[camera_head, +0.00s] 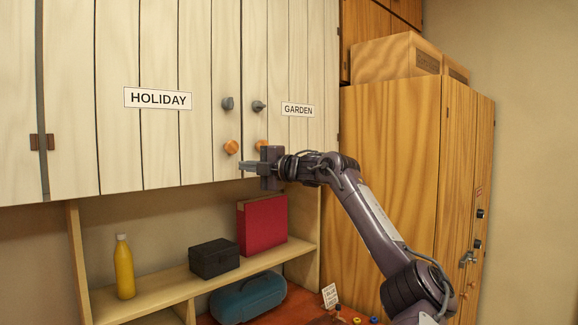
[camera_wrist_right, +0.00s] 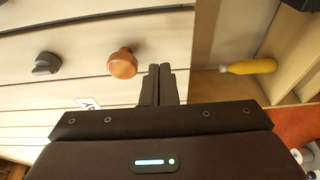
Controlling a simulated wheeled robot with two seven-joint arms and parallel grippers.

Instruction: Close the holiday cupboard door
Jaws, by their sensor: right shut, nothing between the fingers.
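The holiday cupboard door (camera_head: 120,60) is a pale planked door with a HOLIDAY label (camera_head: 157,98). Near its right edge it has a dark knob (camera_head: 227,103) above an orange knob (camera_head: 231,147). It looks flush, or nearly so, with the garden door (camera_head: 300,60); a small gap cannot be ruled out. My right gripper (camera_head: 243,167) is shut and empty at the door's lower right corner, below the orange knob. In the right wrist view its fingertips (camera_wrist_right: 160,68) are beside the orange knob (camera_wrist_right: 122,63); contact with the door is unclear. My left gripper is out of view.
Below is an open shelf (camera_head: 150,297) with a yellow bottle (camera_head: 124,268), a black box (camera_head: 214,259) and a red binder (camera_head: 262,223). A blue case (camera_head: 248,298) sits lower. A tall wooden cabinet (camera_head: 390,140) stands at the right, behind my right arm.

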